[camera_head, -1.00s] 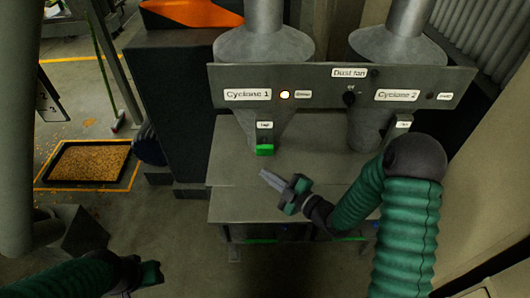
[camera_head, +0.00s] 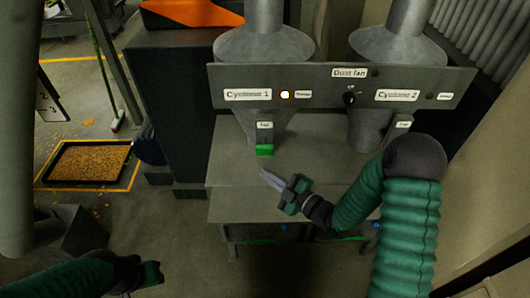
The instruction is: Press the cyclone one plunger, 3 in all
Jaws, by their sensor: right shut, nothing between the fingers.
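The Cyclone 1 plunger is a green block (camera_head: 265,150) under a small white label, on the lower front of the grey Cyclone 1 cone (camera_head: 265,55). A lamp (camera_head: 285,95) beside the "Cyclone 1" label (camera_head: 247,95) glows. My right gripper (camera_head: 273,180) is shut and empty, just below and slightly right of the green plunger in the picture, apart from it. My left gripper (camera_head: 150,274) is at the lower left, far from the plunger; its fingers are too unclear to read.
A grey panel (camera_head: 330,78) runs across both cyclones, with a Dust fan knob (camera_head: 349,98) and a Cyclone 2 label (camera_head: 397,95). A grey bench surface (camera_head: 235,165) lies below. A tray of grain (camera_head: 88,163) is on the floor at left.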

